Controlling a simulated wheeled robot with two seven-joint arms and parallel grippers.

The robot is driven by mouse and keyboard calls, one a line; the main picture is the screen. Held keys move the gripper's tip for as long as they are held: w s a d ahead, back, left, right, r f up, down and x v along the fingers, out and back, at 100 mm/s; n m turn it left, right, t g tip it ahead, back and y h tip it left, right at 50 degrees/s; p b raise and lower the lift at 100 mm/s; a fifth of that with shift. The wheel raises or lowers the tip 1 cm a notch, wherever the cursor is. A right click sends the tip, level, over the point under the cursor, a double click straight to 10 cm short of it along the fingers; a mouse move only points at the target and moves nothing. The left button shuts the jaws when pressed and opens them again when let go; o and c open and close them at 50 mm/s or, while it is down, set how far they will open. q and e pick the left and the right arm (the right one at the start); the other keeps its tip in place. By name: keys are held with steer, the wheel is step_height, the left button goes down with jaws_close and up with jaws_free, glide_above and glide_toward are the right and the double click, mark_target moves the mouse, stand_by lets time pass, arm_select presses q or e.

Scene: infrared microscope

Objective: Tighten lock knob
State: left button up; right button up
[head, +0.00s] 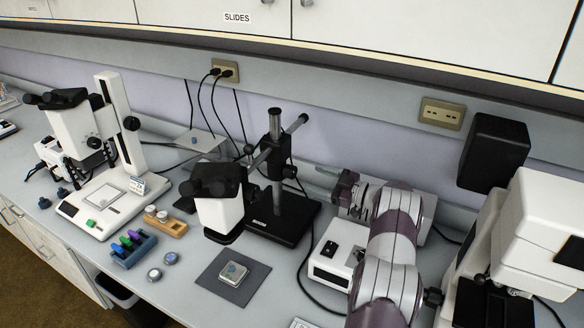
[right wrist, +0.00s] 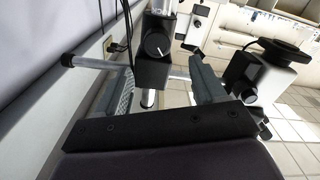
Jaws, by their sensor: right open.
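The boom-stand microscope (head: 218,205) stands mid-bench. Its steel post (head: 275,145) carries a black clamp block, with a small dark lock knob (head: 290,171) on its right side. In the right wrist view the block bears a round dark knob (right wrist: 157,45) with a pale mark, just ahead of my fingers. My right gripper (head: 326,184) is right of the post and points left toward it. Its fingers (right wrist: 152,65) are open and apart, with the knob and post seen between them. I cannot tell how near they are; nothing is held. My left gripper is out of view.
A white box (head: 328,253) sits beneath my right arm. A large white instrument (head: 540,225) and black panel (head: 494,152) stand right. Another microscope (head: 85,130) stands left. A sample on a dark mat (head: 215,285) lies in front. The wall is close behind.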

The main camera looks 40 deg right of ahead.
mark_target(295, 173)
steer(key=x, duration=0.5)
steer(key=p+x, duration=0.1)
steer(key=x, duration=0.1)
steer(key=shift+w+d+f, duration=0.15)
steer(key=shift+w+f, duration=0.2)
steer(key=shift+w, duration=0.15)
steer(key=shift+w+a+r, duration=0.15)
steer(key=shift+a+r, duration=0.05)
steer(key=shift+a, duration=0.05)
steer(key=shift+f, duration=0.1)
steer(key=shift+w, duration=0.1)
steer(key=c, duration=1.1)
